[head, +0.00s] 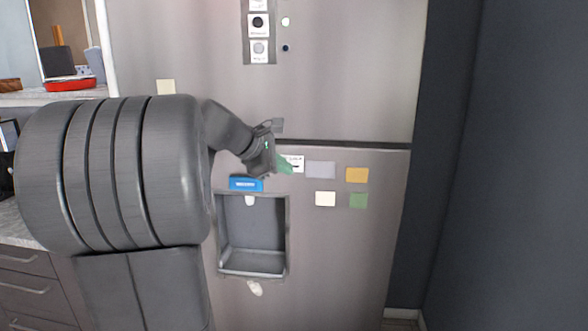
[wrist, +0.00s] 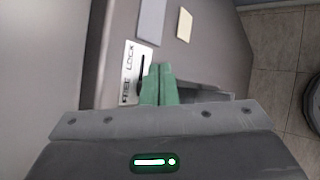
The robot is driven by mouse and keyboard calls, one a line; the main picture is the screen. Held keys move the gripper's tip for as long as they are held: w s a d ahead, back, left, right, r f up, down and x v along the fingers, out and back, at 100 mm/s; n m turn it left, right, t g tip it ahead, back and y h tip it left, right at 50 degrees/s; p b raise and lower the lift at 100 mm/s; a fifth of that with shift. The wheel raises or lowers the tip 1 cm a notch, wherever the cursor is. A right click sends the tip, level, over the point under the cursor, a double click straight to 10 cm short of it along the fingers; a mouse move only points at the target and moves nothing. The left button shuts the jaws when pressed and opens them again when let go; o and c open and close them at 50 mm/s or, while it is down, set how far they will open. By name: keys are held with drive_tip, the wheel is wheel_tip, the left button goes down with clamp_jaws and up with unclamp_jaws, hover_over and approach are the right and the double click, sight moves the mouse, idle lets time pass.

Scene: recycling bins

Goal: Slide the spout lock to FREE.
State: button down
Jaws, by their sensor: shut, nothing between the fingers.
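The spout lock is a small white plate with a dark slot on the grey fridge front. In the wrist view the plate (wrist: 131,72) reads FREE at its lower end and LOCK at its upper end. In the head view the plate (head: 297,162) is partly covered by my gripper. My gripper (head: 286,167) is shut and empty, and its green fingertips also show in the wrist view (wrist: 160,68), beside the slot. I cannot tell whether they touch the plate. The lock's sliding tab is not visible; the fingers may hide it.
The dispenser recess (head: 252,230) lies below, with a blue label (head: 246,184) above it. A grey note (head: 320,169), an orange note (head: 357,175), a cream note (head: 325,199) and a green note (head: 358,200) are to the right. A control panel (head: 259,48) is above.

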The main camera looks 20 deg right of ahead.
drive_tip(key=s+a, duration=0.2)
drive_tip(key=s, duration=0.1)
drive_tip(key=s+a+r, duration=0.1)
drive_tip(key=s, duration=0.1)
drive_tip(key=shift+r, duration=0.1)
idle(0.3)
drive_tip(key=shift+w+d, duration=0.1)
drive_tip(key=shift+w, duration=0.05)
drive_tip(key=w, duration=0.1)
drive_tip(key=w+d, duration=0.1)
drive_tip(key=w, duration=0.1)
drive_tip(key=w+d+f, duration=0.1)
drive_tip(key=w, duration=0.1)
drive_tip(key=shift+d+f, duration=0.1)
drive_tip(key=shift+d, duration=0.15)
idle(0.4)
